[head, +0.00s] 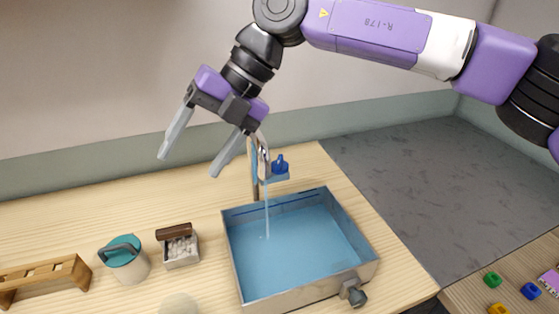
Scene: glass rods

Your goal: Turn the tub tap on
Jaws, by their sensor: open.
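The tub (232,262) is a shallow square basin with blue water in it, standing on the wooden table. The tap (263,157) is a slim metal spout rising behind the tub's back edge. A thin stream of water falls from it into the tub. A small blue part, like a handle or knob (281,166), sits just right of the spout. My gripper (187,167) is open and empty, its two grey fingers pointing down and left. It hangs in the air left of the tap.
A grey fitting (353,292) sticks out at the tub's front right corner. Left of the tub are a small box of white pieces (182,262), a teal-lidded pot (126,262) and a wooden rack (40,274). Coloured blocks (530,291) lie at lower right.

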